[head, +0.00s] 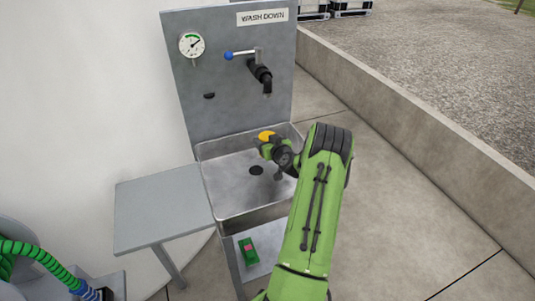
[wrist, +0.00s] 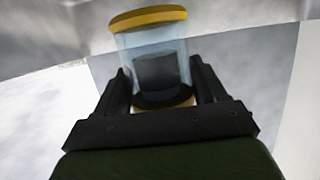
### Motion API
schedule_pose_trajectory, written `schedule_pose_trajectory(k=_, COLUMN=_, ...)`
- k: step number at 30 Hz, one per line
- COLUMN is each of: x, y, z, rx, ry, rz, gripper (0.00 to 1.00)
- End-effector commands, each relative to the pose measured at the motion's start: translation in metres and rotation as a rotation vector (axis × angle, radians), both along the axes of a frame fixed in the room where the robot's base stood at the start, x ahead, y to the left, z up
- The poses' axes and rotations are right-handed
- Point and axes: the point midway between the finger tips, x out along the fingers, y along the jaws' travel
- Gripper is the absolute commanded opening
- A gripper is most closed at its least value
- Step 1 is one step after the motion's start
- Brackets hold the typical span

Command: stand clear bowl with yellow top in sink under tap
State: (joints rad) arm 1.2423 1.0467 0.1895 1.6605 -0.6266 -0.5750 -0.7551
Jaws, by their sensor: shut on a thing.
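The clear bowl with a yellow top (wrist: 150,42) is between the two black fingers of my gripper (wrist: 163,92) in the wrist view. My gripper is shut on it. Its walls are clear, and a dark shape shows through them. In the head view only its yellow top (head: 266,136) shows clearly, over the back right of the steel sink (head: 222,205). My arm hides part of the sink's right side. The black tap (head: 262,75) is on the back panel, above and behind the bowl. I cannot tell whether the bowl touches the sink floor.
A blue-tipped lever (head: 230,55) and a pressure gauge (head: 191,46) are on the back panel. A grey side table (head: 160,207) left of the sink is bare. A green and pink item (head: 248,250) lies on a shelf below the sink. A low wall (head: 400,110) runs along the right.

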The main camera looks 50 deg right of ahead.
Motion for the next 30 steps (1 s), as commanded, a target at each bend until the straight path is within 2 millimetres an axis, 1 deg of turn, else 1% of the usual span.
schedule_pose_trajectory(k=4, x=0.0, y=0.0, z=-0.029, rx=0.003, ry=0.001, rz=-0.001, gripper=0.36)
schedule_pose_trajectory(k=6, x=0.0, y=0.0, z=-0.035, rx=0.0, ry=-0.001, rz=-0.001, gripper=0.36)
schedule_pose_trajectory(k=12, x=0.0, y=0.0, z=-0.033, rx=-0.002, ry=-0.001, rz=-0.001, gripper=0.36)
schedule_pose_trajectory(k=30, x=0.0, y=0.0, z=-0.046, rx=-0.001, ry=0.0, rz=0.0, gripper=0.36)
